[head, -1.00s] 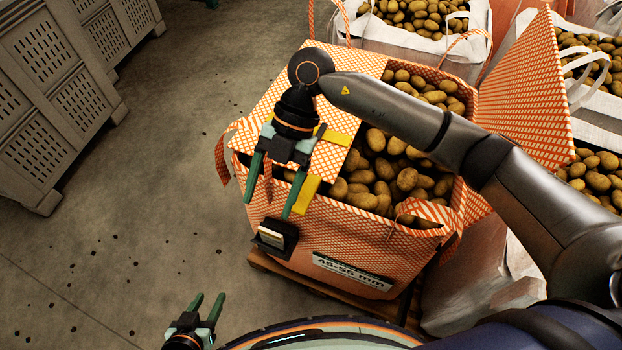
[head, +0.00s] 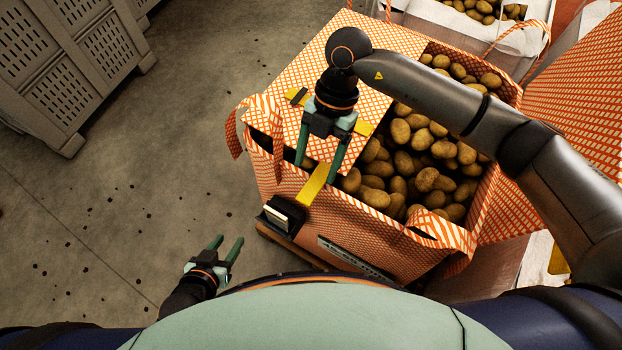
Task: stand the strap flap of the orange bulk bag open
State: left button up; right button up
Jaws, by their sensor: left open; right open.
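The orange-and-white checked bulk bag (head: 345,225) stands in the middle, full of potatoes (head: 405,165). Its strap flap (head: 345,75) lies flat over the left part of the potatoes, with a yellow strap (head: 314,186) across it; the strap's loose end hangs over the near edge. My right gripper (head: 320,168) is open above the flap's near edge, its fingers pointing down near the strap. I cannot tell whether it touches the flap. The right-hand flap (head: 575,110) stands open. My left gripper (head: 229,247) is open and empty, low to the left of the bag.
A black holder (head: 281,213) is on the bag's near left corner. Grey slatted crates (head: 75,75) stand at the upper left. Another white bag (head: 450,18) of potatoes is behind. The concrete floor (head: 170,170) on the left is clear apart from small debris.

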aim_at(308, 193)
jog(key=x, duration=0.6)
jog(key=shift+f, duration=0.1)
jog(key=shift+c, duration=0.2)
grip_shut()
dwell(1.1)
